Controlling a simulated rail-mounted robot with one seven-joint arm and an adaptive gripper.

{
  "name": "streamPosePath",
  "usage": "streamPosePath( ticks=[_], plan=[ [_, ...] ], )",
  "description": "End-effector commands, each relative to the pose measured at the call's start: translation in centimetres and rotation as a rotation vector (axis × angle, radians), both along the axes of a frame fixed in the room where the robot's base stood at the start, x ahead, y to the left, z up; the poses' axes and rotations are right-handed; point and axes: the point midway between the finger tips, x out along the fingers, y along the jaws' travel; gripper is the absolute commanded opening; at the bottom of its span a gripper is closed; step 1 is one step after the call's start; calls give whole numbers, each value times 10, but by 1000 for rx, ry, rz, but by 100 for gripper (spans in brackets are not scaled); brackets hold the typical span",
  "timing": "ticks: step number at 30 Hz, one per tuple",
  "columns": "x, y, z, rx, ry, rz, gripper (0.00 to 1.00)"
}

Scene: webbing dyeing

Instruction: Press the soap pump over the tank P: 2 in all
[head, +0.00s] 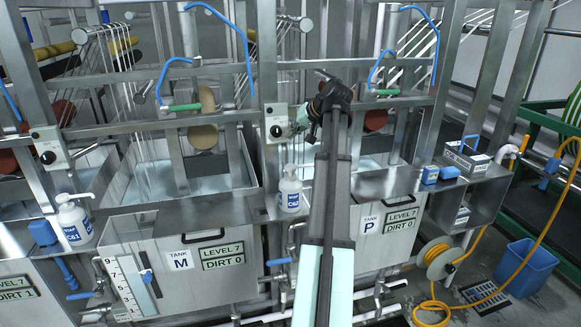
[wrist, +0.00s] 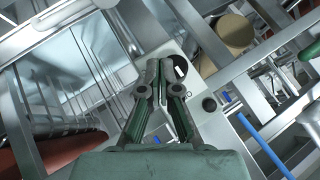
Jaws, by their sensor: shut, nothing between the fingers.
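A white soap pump bottle (head: 290,190) with a blue label stands on the ledge between tank M and tank P, its nozzle at the top. Tank P (head: 340,262) is at the centre right, partly hidden behind my arm; its signs read LEVEL 7 and DIRT 0. My gripper (head: 303,118) is raised above and slightly right of the bottle, in front of the frame by a small control box. In the wrist view my gripper (wrist: 157,70) has its fingers together and empty. I cannot pick out the pump in the wrist view.
The control box with a black knob (head: 277,123) is close to my gripper. A second pump bottle (head: 74,220) stands at the left. Tank M (head: 180,275) is left of tank P. Metal uprights and blue hooked pipes (head: 432,40) crowd the area.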

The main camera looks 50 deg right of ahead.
Motion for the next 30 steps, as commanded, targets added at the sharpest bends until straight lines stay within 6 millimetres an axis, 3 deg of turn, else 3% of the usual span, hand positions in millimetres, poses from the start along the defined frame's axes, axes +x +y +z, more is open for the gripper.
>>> streamPosePath(
  ticks=[8, 21, 30],
  plan=[
    [0, 0, -15, 1, 1, 1, 0],
    [0, 1, -68, 1, 1, 1, 0],
    [0, 0, -87, 0, -1, 1, 0]
  ],
)
